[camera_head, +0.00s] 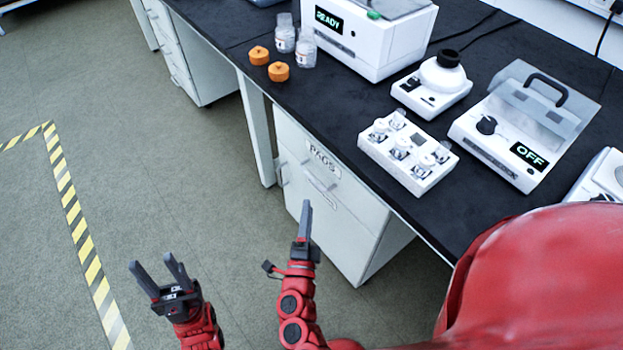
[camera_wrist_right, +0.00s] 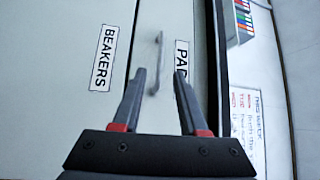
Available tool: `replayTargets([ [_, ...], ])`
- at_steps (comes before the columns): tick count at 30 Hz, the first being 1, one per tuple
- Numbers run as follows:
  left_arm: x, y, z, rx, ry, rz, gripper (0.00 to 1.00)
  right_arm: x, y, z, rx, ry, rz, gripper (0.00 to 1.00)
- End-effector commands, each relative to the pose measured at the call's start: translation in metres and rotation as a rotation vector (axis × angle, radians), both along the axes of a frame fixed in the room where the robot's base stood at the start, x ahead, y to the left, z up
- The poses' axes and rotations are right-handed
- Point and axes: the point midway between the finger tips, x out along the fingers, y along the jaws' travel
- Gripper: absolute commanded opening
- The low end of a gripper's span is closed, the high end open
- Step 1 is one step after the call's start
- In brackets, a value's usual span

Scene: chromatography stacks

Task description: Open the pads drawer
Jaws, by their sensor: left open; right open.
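The pads drawer (camera_head: 290,136) is the top drawer of the white cabinet under the dark bench, and its front looks flush. Its label reads PADS (camera_head: 324,158). In the right wrist view the label is partly hidden by a finger. The bar handle (camera_wrist_right: 157,62) shows between the fingertips of my open right gripper (camera_wrist_right: 160,74); I cannot tell how far off it is. In the head view the right gripper (camera_head: 306,208) is just in front of the cabinet, seen edge-on. My left gripper (camera_head: 154,264) is open and empty over the floor.
A drawer front labelled BEAKERS (camera_wrist_right: 103,58) adjoins the pads drawer. On the bench (camera_head: 290,100) stand orange caps, bottles, a READY machine (camera_head: 345,40), a white block (camera_head: 408,152) and an OFF device (camera_head: 510,140). The floor (camera_head: 150,160) left of the cabinet is clear.

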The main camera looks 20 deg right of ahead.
Motion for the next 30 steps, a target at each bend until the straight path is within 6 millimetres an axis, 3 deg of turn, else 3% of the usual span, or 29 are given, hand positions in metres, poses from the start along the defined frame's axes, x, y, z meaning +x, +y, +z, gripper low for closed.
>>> replayTargets([
  [6,0.0,0.0,-0.002,0.0,0.0,0.0,0.5,0.047,-0.024,0.009,0.0,-0.005,-0.007,0.43],
  [12,0.0,0.0,-0.003,0.0,0.0,0.0,0.5,0.077,-0.036,0.013,0.0,-0.004,-0.003,0.43],
  [18,0.0,0.0,-0.003,0.0,0.0,0.0,0.5,0.089,-0.042,0.015,-0.001,-0.004,-0.004,0.43],
  [26,0.0,0.0,-0.003,0.0,0.0,0.0,0.5,0.089,-0.042,0.015,-0.002,-0.002,-0.003,0.43],
  [30,0.0,0.0,-0.003,0.0,0.0,0.0,0.5,0.089,-0.042,0.015,-0.002,-0.002,-0.003,0.17],
])
